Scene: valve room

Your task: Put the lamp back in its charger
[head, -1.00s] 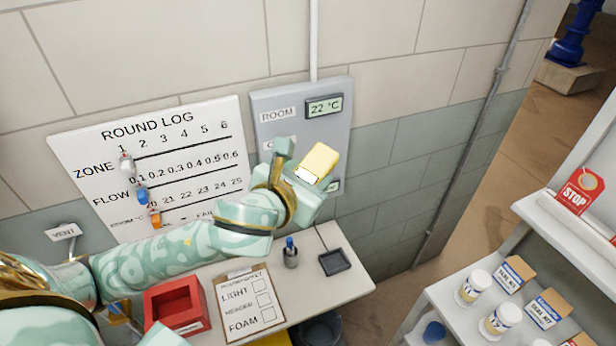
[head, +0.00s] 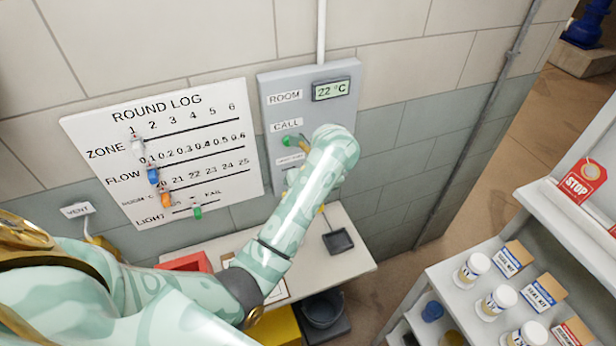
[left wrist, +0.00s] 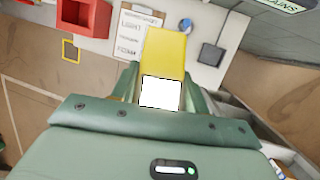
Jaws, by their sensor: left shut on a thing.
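The lamp (left wrist: 165,55) is a yellow block with a bright white face, seen in the left wrist view. My left gripper (left wrist: 160,88) is shut on it, one green finger on each side. In the head view my forearm hides most of the gripper and lamp. The charger is a dark square pad on the small white table, right of my forearm in the head view (head: 338,241). It also shows in the left wrist view (left wrist: 210,54), apart from the lamp and to its right. My right gripper is not in view.
A red box (head: 190,262) and a clipboard (left wrist: 138,30) lie left of the charger. A grey wall panel (head: 300,100) and the round log board (head: 220,120) are behind. A dark bucket (head: 322,308) stands below the table. Shelves with jars (head: 497,302) are at right.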

